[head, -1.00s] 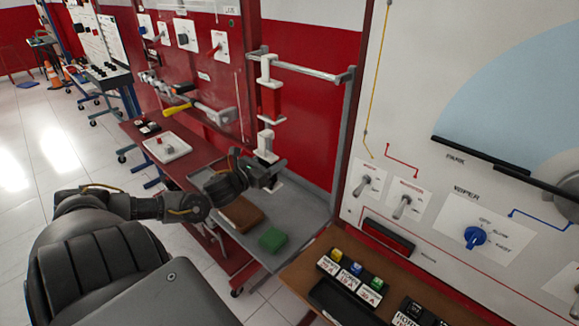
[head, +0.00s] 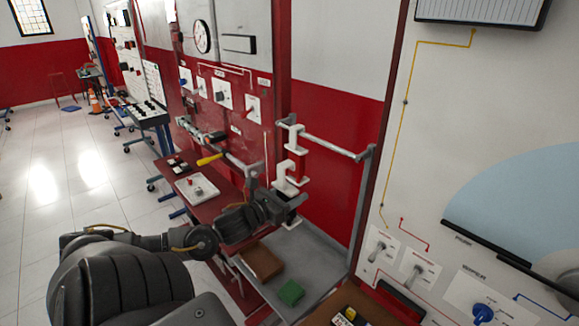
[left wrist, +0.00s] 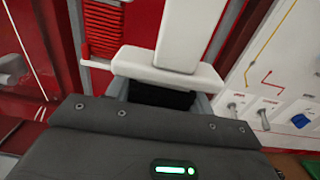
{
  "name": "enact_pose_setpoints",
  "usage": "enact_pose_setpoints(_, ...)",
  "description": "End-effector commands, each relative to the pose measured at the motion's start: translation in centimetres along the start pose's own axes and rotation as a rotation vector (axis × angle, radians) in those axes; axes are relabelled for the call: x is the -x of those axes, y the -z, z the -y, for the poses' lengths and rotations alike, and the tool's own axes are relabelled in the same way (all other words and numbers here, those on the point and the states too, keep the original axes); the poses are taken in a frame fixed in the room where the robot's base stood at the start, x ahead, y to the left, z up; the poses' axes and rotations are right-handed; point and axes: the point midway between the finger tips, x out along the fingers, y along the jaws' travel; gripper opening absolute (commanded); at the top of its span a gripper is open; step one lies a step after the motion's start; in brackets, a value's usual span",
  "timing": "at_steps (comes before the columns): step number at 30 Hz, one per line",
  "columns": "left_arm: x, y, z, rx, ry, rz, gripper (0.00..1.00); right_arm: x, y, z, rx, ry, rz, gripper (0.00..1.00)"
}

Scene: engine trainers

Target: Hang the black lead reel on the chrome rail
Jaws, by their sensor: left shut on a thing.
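The chrome rail (head: 328,144) runs out from the red panel to a grey post. A white reel with red lead (left wrist: 103,30) is at the left of the left wrist view; in the head view it is below the rail's left end. My left gripper (head: 283,208) is shut on another white reel, whose upper part (left wrist: 178,40) rises from the jaws. A black winding (left wrist: 160,96) shows below its white crossbar, mostly hidden by my gripper. In the head view the held reel's white part (head: 285,187) is below the rail, overlapping the red-lead reel's outline. My right gripper is out of view.
Below is a grey tray (head: 325,248) with a brown block (head: 261,262) and a green block (head: 290,292). A red bench with a white dish (head: 197,187) is left. A large white wiper panel (head: 430,120) stands close on the right.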

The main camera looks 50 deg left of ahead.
Motion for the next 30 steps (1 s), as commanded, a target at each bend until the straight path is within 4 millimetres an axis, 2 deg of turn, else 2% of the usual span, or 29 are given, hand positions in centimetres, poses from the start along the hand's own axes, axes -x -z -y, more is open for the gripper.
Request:
enact_pose_setpoints(1, 0.6, -3.0, 0.8, 0.007, 0.000, 0.003, 0.26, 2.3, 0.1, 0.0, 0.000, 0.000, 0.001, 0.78)
enact_pose_setpoints(6, 2.0, -6.5, 2.9, 0.003, 0.008, 0.003, 0.26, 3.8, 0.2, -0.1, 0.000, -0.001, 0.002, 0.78)
enact_pose_setpoints(10, 2.6, -6.8, 4.4, 0.002, 0.025, 0.001, 0.26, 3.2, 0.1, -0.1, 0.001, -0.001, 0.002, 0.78)
enact_pose_setpoints(19, 2.1, -6.2, 4.5, -0.001, 0.024, 0.000, 0.26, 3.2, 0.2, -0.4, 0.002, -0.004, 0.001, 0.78)
enact_pose_setpoints(30, -0.4, -6.3, 4.4, 0.000, 0.021, 0.001, 0.26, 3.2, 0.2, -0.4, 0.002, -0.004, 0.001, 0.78)
